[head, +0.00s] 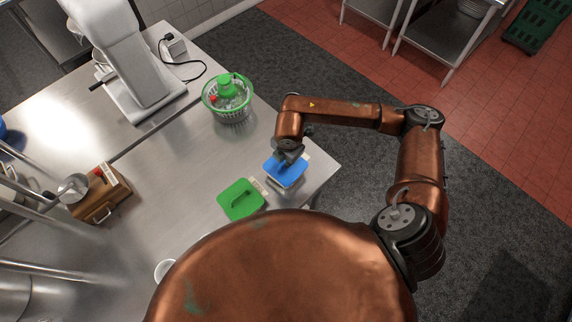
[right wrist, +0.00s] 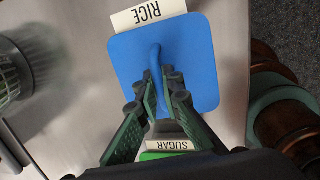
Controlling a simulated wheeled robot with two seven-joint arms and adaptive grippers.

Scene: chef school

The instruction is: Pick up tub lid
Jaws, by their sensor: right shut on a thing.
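A blue square tub lid (head: 290,174) with a raised handle is near the right corner of the steel table. It fills the middle of the right wrist view (right wrist: 203,50), with a white RICE label (right wrist: 148,14) showing past its edge. My right gripper (head: 289,158) is over the lid, its fingers (right wrist: 163,92) shut on the handle. The tub is mostly hidden beneath the lid; I cannot tell whether the lid is raised off it. A green lid (head: 232,207) with a handle is beside it, near a SUGAR label (right wrist: 170,145). My left gripper is out of view.
A basket (head: 232,112) with a green bottle stands behind on the steel table (head: 180,190). A white stand mixer (head: 130,70) is at the back left. A wooden box (head: 100,195) is at left. The table's right edge is close to the blue lid.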

